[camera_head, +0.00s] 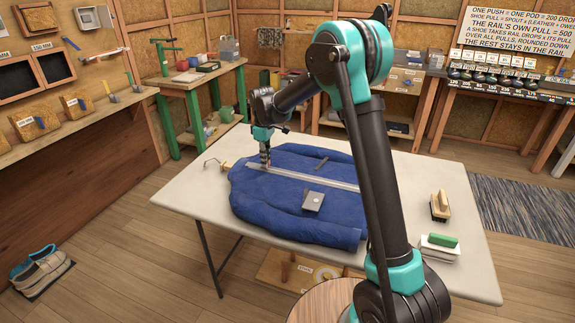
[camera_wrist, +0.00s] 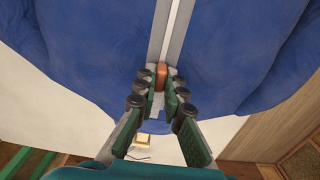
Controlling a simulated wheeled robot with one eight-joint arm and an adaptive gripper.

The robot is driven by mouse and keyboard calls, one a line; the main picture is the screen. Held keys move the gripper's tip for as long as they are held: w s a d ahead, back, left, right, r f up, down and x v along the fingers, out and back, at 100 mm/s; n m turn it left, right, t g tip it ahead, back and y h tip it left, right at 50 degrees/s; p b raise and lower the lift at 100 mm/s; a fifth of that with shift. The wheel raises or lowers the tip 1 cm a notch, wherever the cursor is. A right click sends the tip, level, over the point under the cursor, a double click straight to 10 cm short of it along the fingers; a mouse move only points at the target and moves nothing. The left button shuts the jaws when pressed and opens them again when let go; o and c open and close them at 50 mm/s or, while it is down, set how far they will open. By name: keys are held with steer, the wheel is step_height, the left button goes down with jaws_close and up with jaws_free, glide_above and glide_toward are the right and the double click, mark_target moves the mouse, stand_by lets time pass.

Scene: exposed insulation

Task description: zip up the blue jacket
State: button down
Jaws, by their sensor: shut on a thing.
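The blue jacket (camera_head: 290,214) lies flat on the pale table, its grey zip (camera_head: 315,180) running from the left edge toward the right. My gripper (camera_head: 265,160) is low over the zip's left end. In the wrist view, my gripper (camera_wrist: 159,88) is shut on a copper-brown zip slider (camera_wrist: 161,72) near the jacket's edge (camera_wrist: 110,105). Beyond the slider, two grey zip bands (camera_wrist: 177,40) run up the picture with a narrow white gap between them. The fingers hide part of the slider and the zip's end.
On the jacket lie a grey flat piece (camera_head: 313,201) and a small dark bar (camera_head: 321,163). My arm crosses the right side.

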mark_target(254, 166)
steer(key=shift+w+a, duration=0.3)
steer(key=shift+a, duration=0.6)
steer(key=shift+w+a, duration=0.25)
steer(key=shift+a, duration=0.6)
steer(key=shift+w+a, duration=0.3)
steer(key=shift+a, duration=0.6)
steer(key=c, duration=1.6)
jaws_free()
step_height(254, 166, up, 12)
